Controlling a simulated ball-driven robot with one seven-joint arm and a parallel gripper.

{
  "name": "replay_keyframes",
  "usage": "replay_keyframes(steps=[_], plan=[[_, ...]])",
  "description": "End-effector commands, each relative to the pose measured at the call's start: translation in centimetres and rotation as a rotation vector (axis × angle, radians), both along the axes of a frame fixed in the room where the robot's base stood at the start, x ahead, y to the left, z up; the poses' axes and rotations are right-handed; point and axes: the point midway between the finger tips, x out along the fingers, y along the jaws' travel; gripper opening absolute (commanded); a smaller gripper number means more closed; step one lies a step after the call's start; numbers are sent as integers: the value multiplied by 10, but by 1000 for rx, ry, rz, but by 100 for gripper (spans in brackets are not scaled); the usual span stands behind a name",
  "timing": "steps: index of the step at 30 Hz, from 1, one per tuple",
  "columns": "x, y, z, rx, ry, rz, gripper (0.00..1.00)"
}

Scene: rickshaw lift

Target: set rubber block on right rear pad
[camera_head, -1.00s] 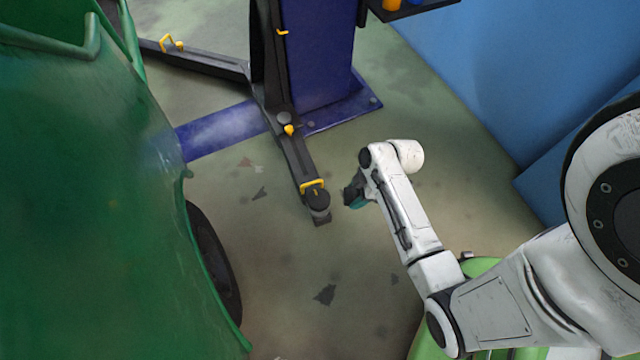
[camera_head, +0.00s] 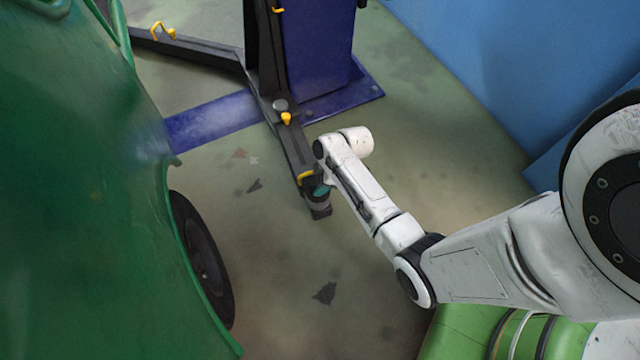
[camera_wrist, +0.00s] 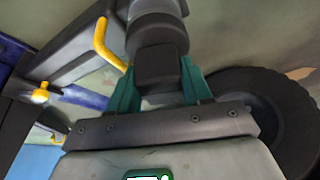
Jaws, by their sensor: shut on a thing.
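My gripper (camera_wrist: 159,72) is shut, its teal fingers on either side of a dark rubber block (camera_wrist: 160,66). In the head view my gripper (camera_head: 322,191) is at the end of the dark lift arm, mostly hidden by my wrist, and the block cannot be made out. The right rear pad (camera_wrist: 154,34) shows as a dark round piece directly beyond the block in the wrist view. In the head view the pad (camera_head: 319,205) is at the lift arm's near end, partly covered by my gripper. I cannot tell whether block and pad touch.
A yellow handle (camera_wrist: 104,44) stands on the lift arm (camera_head: 283,130) beside the pad. The green rickshaw (camera_head: 75,190) fills the left, with its black wheel (camera_head: 203,258) near the pad. The blue lift column (camera_head: 318,45) stands behind. Open floor lies in front.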

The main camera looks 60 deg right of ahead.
Motion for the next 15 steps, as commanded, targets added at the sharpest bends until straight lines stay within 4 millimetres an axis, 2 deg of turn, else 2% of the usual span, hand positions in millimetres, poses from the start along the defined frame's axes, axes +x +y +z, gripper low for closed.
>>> replay_keyframes(steps=[2,13,14,15], plan=[[1,-1,-10,-1,-2,0,16],[1,0,-12,-1,-2,0,16],[1,0,-13,-1,-2,0,50],[0,0,-12,-1,-2,0,54]])
